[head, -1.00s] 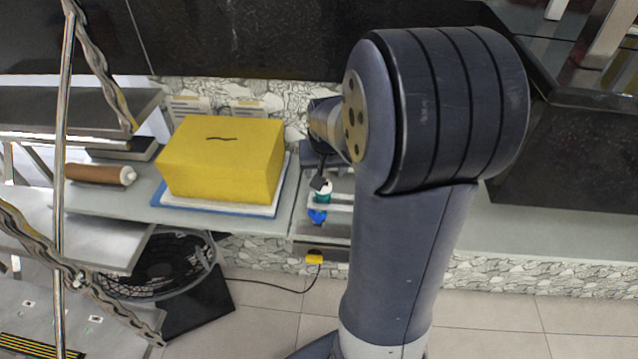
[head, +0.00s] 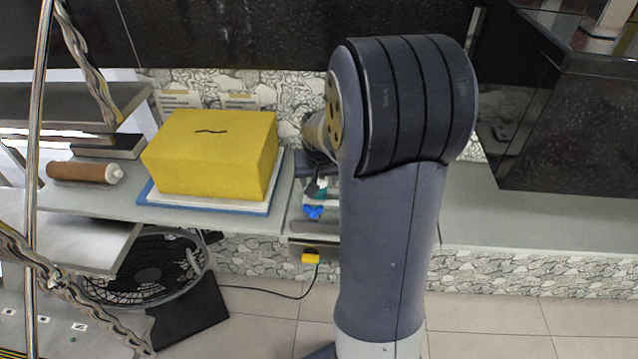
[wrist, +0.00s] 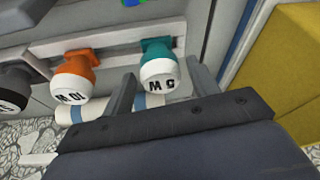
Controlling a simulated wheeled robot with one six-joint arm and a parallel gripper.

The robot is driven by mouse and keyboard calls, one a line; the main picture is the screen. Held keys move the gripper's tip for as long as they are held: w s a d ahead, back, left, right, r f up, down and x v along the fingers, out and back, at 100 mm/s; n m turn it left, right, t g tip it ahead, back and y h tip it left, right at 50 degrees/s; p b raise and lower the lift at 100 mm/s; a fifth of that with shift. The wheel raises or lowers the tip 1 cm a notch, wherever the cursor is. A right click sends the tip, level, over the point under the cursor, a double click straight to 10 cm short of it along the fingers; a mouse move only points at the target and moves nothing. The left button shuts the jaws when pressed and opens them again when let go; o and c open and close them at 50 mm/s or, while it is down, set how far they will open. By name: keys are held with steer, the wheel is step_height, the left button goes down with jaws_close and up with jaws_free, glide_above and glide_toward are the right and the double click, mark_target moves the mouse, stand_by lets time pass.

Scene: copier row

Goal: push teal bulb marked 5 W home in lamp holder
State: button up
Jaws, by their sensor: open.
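The teal bulb (wrist: 158,70) has a teal neck and a white dome with dark lettering, upside down in the wrist view. Its neck end is against the pale rail of the lamp holder (wrist: 108,45); I cannot tell how deep it sits. My gripper (wrist: 161,72) is open, with one finger on each side of the bulb's dome; contact is unclear. In the head view the teal bulb (head: 321,183) shows small beside my arm, which hides my gripper.
An orange bulb (wrist: 75,76) and a black one (wrist: 14,88) sit left of the teal bulb. A white cylinder with blue bands (wrist: 150,101) lies behind the fingers. A yellow box (head: 208,155) stands on the counter, left of my arm. The counter at right (head: 535,215) is clear.

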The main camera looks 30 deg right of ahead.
steer(key=c, duration=1)
steer(key=shift+o, duration=0.2)
step_height(320, 180, up, 8)
steer(key=p, duration=0.6)
steer(key=shift+r, duration=0.15)
